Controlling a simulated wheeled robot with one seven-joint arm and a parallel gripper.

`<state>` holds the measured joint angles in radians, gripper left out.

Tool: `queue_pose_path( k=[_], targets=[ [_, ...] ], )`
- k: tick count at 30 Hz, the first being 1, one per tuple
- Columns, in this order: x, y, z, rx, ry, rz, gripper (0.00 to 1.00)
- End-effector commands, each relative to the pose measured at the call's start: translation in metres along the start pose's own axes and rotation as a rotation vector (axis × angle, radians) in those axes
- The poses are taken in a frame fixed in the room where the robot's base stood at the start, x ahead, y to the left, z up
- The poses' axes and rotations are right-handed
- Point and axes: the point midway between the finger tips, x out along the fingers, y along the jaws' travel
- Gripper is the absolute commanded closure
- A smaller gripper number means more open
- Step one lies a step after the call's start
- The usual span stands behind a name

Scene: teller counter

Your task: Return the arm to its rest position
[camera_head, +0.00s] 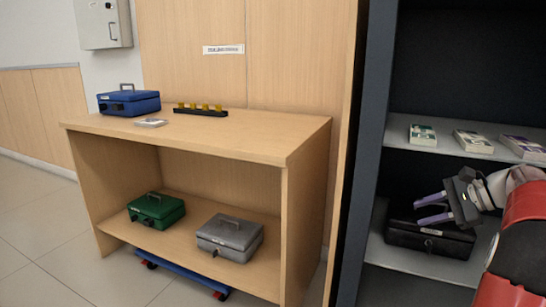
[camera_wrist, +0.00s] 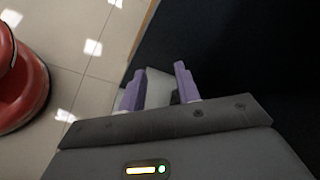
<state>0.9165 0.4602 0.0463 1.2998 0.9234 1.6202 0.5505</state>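My gripper (camera_head: 432,207) is in the right part of the head view, in front of the dark cabinet's lower shelf. Its two purple fingers are spread apart with nothing between them. The gripper also shows in the wrist view (camera_wrist: 158,85), fingers apart and empty. A black cash box (camera_head: 425,238) sits on the lower shelf, partly hidden behind the gripper; whether they touch I cannot tell. My white and red arm comes in from the right edge of the head view.
The dark cabinet (camera_head: 376,130) has an upper shelf (camera_head: 400,132) with several bundles of notes. A wooden counter (camera_head: 240,137) on the left bears a blue cash box (camera_head: 128,103); green (camera_head: 156,209) and grey (camera_head: 230,236) boxes sit below. The tiled floor (camera_head: 40,235) at left is clear.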

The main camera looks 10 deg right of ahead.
Motion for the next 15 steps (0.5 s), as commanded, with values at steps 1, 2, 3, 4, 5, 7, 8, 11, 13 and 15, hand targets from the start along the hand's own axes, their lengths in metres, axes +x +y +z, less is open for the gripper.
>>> queue_pose_path(
  k=[1,2,3,4,5,7,8,11,13,15],
  targets=[
    [0.01,-0.002,0.024,-0.041,0.019,0.037,0.68],
    [0.016,-0.001,0.035,-0.066,0.033,0.059,0.68],
    [0.024,0.001,0.052,-0.104,0.054,0.092,0.68],
    [0.031,0.004,0.066,-0.139,0.07,0.119,0.68],
    [0.038,0.007,0.081,-0.176,0.089,0.148,0.68],
    [0.053,0.02,0.117,-0.28,0.135,0.222,0.68],
    [0.058,0.028,0.132,-0.327,0.154,0.254,0.68],
    [0.072,0.057,0.177,-0.499,0.215,0.354,0.68],
    [0.077,0.08,0.204,-0.628,0.254,0.418,0.68],
    [0.08,0.105,0.227,-0.763,0.29,0.477,0.68]
  ],
)
